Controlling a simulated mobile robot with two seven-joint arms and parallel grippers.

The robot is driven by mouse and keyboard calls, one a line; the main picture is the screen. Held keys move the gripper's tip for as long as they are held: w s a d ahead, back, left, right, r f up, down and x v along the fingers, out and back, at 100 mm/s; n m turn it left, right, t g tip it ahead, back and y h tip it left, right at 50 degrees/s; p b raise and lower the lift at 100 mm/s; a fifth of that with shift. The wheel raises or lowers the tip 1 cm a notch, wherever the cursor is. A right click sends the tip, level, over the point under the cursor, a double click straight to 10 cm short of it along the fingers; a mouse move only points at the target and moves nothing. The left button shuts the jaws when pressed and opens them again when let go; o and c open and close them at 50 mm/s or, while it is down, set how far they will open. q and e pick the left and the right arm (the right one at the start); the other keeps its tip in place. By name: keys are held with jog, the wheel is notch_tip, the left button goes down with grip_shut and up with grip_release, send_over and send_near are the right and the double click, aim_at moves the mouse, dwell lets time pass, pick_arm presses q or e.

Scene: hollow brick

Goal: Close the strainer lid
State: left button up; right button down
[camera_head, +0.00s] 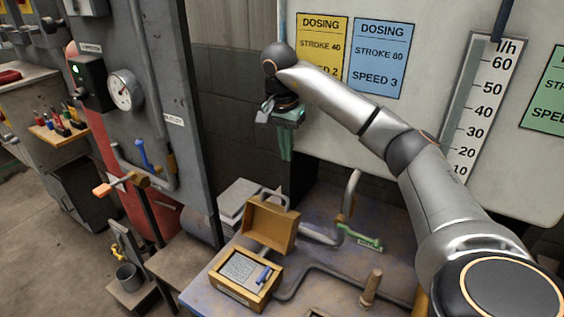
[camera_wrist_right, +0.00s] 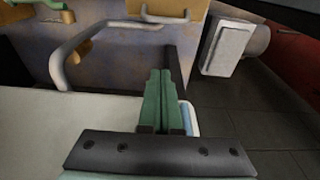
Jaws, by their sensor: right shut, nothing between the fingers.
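The strainer (camera_head: 231,291) is a yellow-brown box on the blue worn bench, with a grey speckled panel and a small blue piece inside. Its lid (camera_head: 270,227) stands raised at the back of the box, open, with a grey loop handle at its top. A yellow-brown part that looks like the lid shows at the top edge of the right wrist view (camera_wrist_right: 160,7). My right gripper (camera_head: 286,157) hangs above and behind the lid, in front of the wall, apart from it. Its green fingers (camera_wrist_right: 158,100) are together and empty. My left gripper is not in view.
A bent grey pipe (camera_head: 350,192) and a green-handled valve (camera_head: 360,237) stand right of the lid. A brown peg (camera_head: 371,287) rises nearer the front. A white sign panel (camera_head: 420,75) is behind my arm, and a grey cabinet (camera_head: 185,120) is at left.

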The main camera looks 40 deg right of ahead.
notch_tip(320, 180, down, 8)
jog(key=a+p, duration=0.1)
jog(key=a, duration=0.1)
jog(key=shift+s+a, duration=0.35)
jog(key=shift+s, duration=0.05)
dwell(0.4)
